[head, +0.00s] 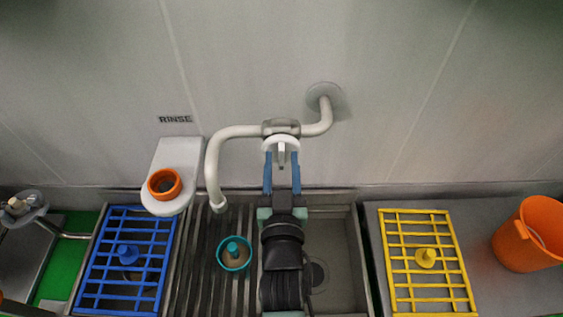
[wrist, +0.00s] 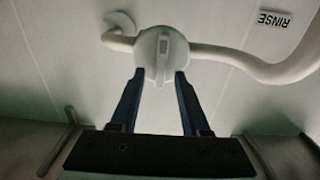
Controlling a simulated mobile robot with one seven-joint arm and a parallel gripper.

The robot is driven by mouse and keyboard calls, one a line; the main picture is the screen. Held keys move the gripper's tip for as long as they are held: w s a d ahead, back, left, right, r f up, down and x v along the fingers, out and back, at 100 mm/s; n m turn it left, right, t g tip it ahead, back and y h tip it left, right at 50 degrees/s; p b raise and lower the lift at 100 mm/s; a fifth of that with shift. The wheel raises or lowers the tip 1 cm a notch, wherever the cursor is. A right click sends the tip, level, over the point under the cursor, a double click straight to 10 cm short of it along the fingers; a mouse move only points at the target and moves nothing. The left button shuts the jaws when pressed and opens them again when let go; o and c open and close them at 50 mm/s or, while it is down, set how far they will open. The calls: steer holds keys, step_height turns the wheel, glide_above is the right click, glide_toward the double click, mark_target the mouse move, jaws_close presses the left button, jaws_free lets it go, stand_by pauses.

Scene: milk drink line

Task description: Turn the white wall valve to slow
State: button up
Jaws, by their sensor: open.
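The white wall valve (head: 281,143) is a round knob with a raised bar, set on a white pipe with a curved spout. In the wrist view the valve (wrist: 162,55) is straight ahead, its bar close to upright in that picture. My gripper (head: 282,163) has two blue fingers, one on each side of the valve's lower part in the head view. In the wrist view my gripper (wrist: 160,78) is open, its fingertips at the knob's left and right edges. Whether they touch it I cannot tell. No slow mark is readable.
A sink (head: 335,225) with a ribbed drainboard (head: 200,262) lies below the pipe. A teal cup (head: 234,254) stands on the ribs under the spout. An orange ring-shaped cup (head: 164,184) sits on a white wall shelf (head: 178,150). A blue rack (head: 100,262), a yellow rack (head: 398,250) and an orange bucket (head: 515,252) stand aside.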

steer(key=shift+w, duration=0.25)
jaws_close()
steer(key=shift+n, duration=0.3)
steer(key=shift+a+n+p, duration=0.2)
steer(key=shift+n+p, duration=0.4)
steer(key=shift+n, duration=0.3)
steer(key=shift+a+f+n+p, duration=0.1)
steer(key=shift+n+p, duration=0.05)
steer(key=shift+n, duration=0.7)
steer(key=shift+a+n+p, duration=0.1)
steer(key=shift+n+p, duration=0.05)
steer(key=shift+n, duration=0.7)
